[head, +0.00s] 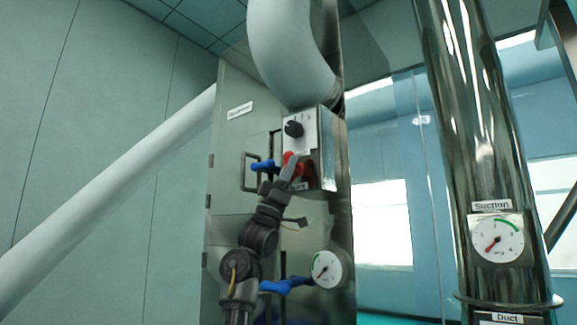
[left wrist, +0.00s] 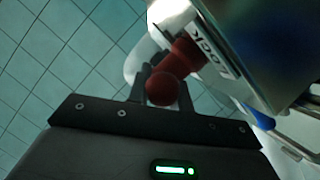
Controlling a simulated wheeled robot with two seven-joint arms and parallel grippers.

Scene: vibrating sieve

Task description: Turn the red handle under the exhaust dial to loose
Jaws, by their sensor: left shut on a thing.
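The red handle (head: 303,170) sits on the front of a metal control box, below a black dial (head: 293,128) on a pale plate. My left gripper (head: 290,168) reaches up from below and is shut on the handle, hiding part of it. In the left wrist view the handle's round red end (left wrist: 162,88) lies between the dark fingers of my left gripper (left wrist: 162,95). Its red shaft runs up to a white label (left wrist: 210,55) that partly reads "OCK". My right gripper is not in view.
A blue handle (head: 263,165) is close left of my gripper; another blue handle (head: 287,286) is lower, beside a round gauge (head: 326,269). A bar-shaped door handle (head: 247,171) is on the cabinet. A steel duct with a suction gauge (head: 496,238) stands at right.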

